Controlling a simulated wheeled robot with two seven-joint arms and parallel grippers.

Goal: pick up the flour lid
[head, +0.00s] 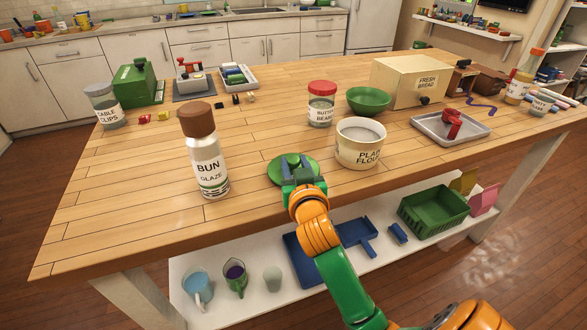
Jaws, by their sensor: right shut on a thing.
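The flour lid is a round green disc (280,174) with a knob on top, at the front middle of the wooden table in the head view. My right gripper (293,166) is over it and shut on its knob; the fingers hide part of the lid. I cannot tell whether the lid still touches the table. The flour tub (358,150), cream and labelled "PLAIN FLOUR", stands open just right of the lid, with pale flour showing inside. My left gripper is not in view.
A bun glaze bottle (207,155) stands left of the lid. A butter beans jar (320,108) and a green bowl (368,99) stand behind it. A metal tray (432,130) lies to the right. The table's front left is clear.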

